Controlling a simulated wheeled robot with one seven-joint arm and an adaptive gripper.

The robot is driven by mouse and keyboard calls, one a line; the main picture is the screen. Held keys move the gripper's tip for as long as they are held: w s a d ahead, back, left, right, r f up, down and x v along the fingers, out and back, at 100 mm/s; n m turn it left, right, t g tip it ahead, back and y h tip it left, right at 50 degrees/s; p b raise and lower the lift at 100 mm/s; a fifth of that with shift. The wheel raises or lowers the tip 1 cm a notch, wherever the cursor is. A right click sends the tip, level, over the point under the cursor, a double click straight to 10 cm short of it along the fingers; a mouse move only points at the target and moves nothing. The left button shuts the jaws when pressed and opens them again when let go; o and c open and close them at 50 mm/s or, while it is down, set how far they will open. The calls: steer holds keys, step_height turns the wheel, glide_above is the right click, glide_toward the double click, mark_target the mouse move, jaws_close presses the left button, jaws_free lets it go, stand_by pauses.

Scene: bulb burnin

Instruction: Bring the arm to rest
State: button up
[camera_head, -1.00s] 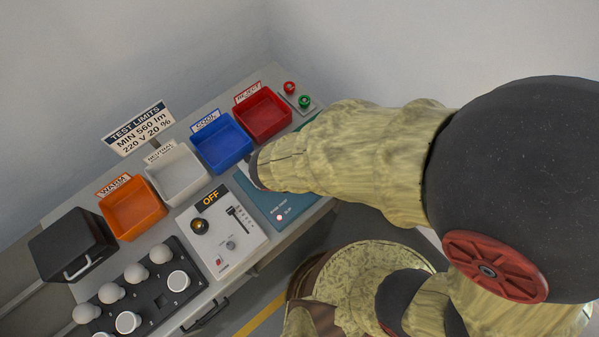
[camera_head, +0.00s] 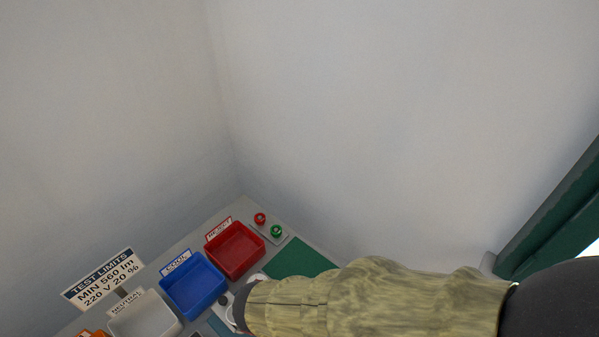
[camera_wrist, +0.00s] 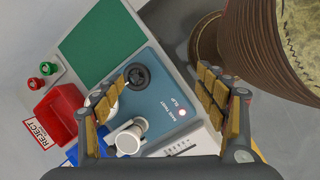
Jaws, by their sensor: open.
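My gripper (camera_wrist: 160,88) is open in the wrist view, with its padded fingers spread apart and nothing held between them. It is over a blue panel (camera_wrist: 172,98) that carries a round black part (camera_wrist: 137,76) and a small lit spot. A white cylindrical piece (camera_wrist: 128,140) shows near the left finger; I cannot tell exactly what it is. In the head view my arm reaches in from the lower right over the bench, and the gripper's fingers are not clearly seen there.
The bench holds a red bin (camera_head: 236,250), a blue bin (camera_head: 193,286), a white bin (camera_head: 147,318) and a green mat (camera_head: 298,260). Red and green buttons (camera_head: 268,225) sit in the back corner by the walls. A limits sign (camera_head: 104,279) stands at left. A dark green frame (camera_head: 552,225) is at right.

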steer(key=w+d+r+m+t+y+b, duration=0.1)
steer(key=d+r+m+b, duration=0.5)
steer(key=d+r+m, duration=1)
steer(key=d+m+t+y, duration=0.1)
steer(key=d+m+t, duration=0.1)
steer(key=d+m, duration=0.1)
steer(key=shift+d+r+m+y, duration=0.2)
steer(key=shift+r+m+y, duration=0.2)
steer(key=shift+m, duration=0.5)
steer(key=shift+c, duration=0.3)
steer(key=shift+c, duration=0.6)
